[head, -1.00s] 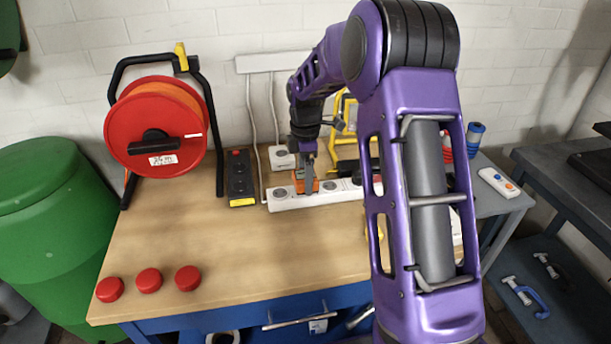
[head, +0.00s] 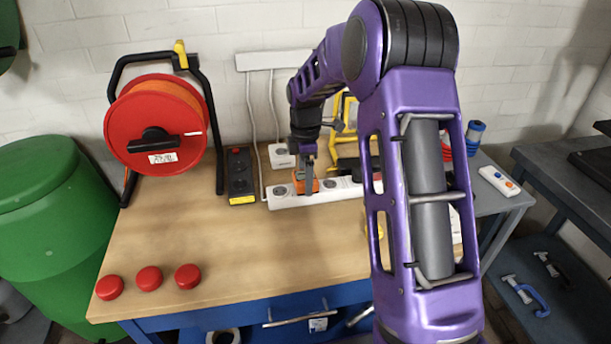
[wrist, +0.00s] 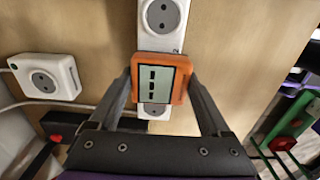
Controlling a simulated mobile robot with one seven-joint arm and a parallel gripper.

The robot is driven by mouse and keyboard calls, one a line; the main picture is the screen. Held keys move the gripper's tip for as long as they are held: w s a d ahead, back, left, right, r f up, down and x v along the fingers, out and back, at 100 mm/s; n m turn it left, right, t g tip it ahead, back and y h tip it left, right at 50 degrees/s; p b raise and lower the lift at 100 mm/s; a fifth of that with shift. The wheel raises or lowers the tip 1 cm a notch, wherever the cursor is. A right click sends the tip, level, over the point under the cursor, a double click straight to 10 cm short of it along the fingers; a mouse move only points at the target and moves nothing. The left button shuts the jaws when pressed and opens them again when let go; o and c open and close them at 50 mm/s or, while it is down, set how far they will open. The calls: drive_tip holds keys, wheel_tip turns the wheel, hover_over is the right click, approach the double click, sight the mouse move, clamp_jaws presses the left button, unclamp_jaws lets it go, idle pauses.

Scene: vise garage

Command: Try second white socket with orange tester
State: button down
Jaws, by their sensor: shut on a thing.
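The orange tester (wrist: 162,78) has a pale display with three dark marks. My gripper (wrist: 161,88) is shut on it, one finger on each side. The gripper (head: 309,178) and tester (head: 300,186) also show at the white power strip (head: 290,200) in the head view. In the wrist view the tester covers part of the strip (wrist: 162,42). One socket (wrist: 161,14) shows beyond the tester, and another (wrist: 155,108) is partly hidden below it. I cannot tell whether the tester's pins are in a socket.
A white single socket box (wrist: 45,78) lies beside the strip. Three red caps (head: 149,279) lie on the bench's front left. The bench's middle (head: 240,245) is clear.

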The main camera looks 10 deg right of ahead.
drive_tip(key=shift+f, duration=0.15)
unclamp_jaws()
wheel_tip(320, 180, up, 18)
drive_tip(key=p, duration=0.1)
drive_tip(key=shift+f+p, duration=0.25)
drive_tip(key=shift+p, duration=0.15)
